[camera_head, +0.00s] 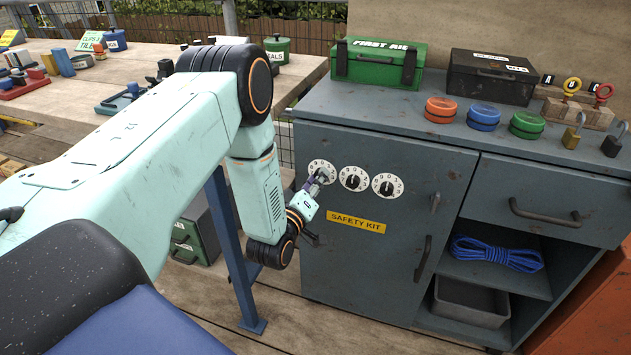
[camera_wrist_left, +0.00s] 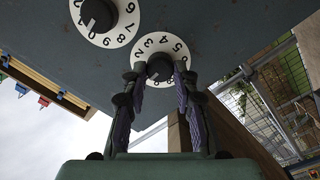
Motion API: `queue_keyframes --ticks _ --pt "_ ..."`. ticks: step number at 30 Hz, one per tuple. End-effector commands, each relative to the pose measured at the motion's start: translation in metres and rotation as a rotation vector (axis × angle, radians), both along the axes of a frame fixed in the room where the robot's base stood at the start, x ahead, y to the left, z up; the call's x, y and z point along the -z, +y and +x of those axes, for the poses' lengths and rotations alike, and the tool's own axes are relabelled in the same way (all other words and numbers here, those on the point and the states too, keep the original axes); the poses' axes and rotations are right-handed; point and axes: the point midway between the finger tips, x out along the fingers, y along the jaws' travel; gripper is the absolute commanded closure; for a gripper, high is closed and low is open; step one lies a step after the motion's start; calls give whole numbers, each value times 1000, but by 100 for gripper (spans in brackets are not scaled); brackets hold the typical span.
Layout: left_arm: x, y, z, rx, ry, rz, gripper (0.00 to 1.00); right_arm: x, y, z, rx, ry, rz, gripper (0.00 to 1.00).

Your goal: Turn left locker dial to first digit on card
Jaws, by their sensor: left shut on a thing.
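The left locker dial (camera_head: 322,165) is a white numbered disc with a dark knob on the grey cabinet's door. My left gripper (camera_head: 319,178) is at this dial and partly covers it. In the left wrist view my left gripper (camera_wrist_left: 158,74) has its two fingers shut on either side of the dark knob of the left dial (camera_wrist_left: 158,42). Digits around the upper rim show there; the lower rim is partly behind the fingers. The middle dial (camera_head: 353,179) and right dial (camera_head: 387,186) stand in a row beside it. I cannot make out a card with digits. My right gripper is not in view.
A yellow SAFETY KIT label (camera_head: 356,222) is below the dials. The cabinet door handle (camera_head: 423,258) is to the right. A green first aid box (camera_head: 377,62), a black box (camera_head: 491,76) and coloured round containers stand on the cabinet top. A blue post (camera_head: 232,250) stands left of the cabinet.

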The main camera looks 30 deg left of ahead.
Motion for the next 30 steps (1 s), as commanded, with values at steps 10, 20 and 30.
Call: queue_keyframes --ticks 10,20,30 --pt "1 0 0 0 -16 -67 100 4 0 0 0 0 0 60" --pt "3 0 -1 0 -70 -296 100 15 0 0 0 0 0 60" --pt "4 0 -1 0 -121 -510 100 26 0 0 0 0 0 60"
